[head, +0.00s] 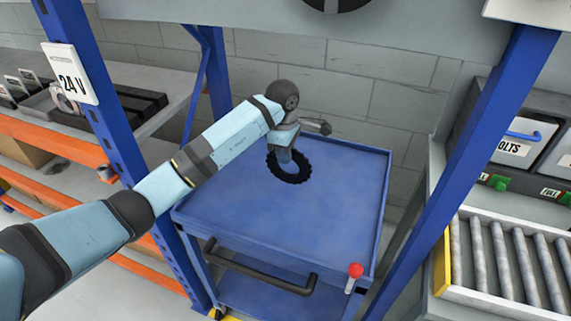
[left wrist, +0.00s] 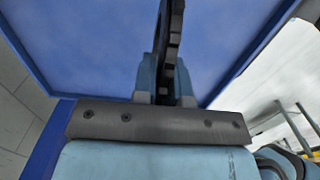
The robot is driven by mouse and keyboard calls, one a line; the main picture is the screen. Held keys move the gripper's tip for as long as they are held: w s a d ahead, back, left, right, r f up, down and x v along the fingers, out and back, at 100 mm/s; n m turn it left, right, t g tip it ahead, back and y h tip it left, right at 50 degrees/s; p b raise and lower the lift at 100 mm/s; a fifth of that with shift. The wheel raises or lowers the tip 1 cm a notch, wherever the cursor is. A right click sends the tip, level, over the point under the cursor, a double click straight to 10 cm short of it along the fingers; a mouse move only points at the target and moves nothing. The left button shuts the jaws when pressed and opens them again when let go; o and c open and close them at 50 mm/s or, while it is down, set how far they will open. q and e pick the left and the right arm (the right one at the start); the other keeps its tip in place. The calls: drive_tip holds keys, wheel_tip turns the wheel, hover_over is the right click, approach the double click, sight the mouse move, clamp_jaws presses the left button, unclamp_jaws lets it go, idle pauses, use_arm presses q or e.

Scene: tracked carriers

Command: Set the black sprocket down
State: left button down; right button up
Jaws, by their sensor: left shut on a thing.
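The black sprocket (head: 291,179), a dark toothed ring, is at the blue cart's top (head: 325,212), toward its back. My left gripper (head: 284,156) reaches down from above and is shut on the sprocket's rim. In the left wrist view the sprocket (left wrist: 172,35) shows edge-on as a dark band between the two light blue fingers (left wrist: 163,85). The blue top fills the space behind it. I cannot tell whether the sprocket touches the cart's top. My right gripper is not in view.
The cart's top is otherwise bare and has a raised rim. A black handle (head: 260,268) and a red knob (head: 355,270) are at its front. Blue posts (head: 490,150) stand on both sides. A roller conveyor (head: 510,262) is at right, an orange-edged shelf at left.

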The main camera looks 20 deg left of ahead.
sight(286, 173)
use_arm(q)
wheel_tip(286, 173, down, 4)
drive_tip(key=shift+r, duration=0.1)
drive_tip(key=c, duration=1.2)
unclamp_jaws()
drive_tip(key=shift+o, duration=0.2)
drive_tip(key=r, duration=1)
drive_tip(key=shift+a+r, duration=0.25)
drive_tip(key=shift+r, duration=0.8)
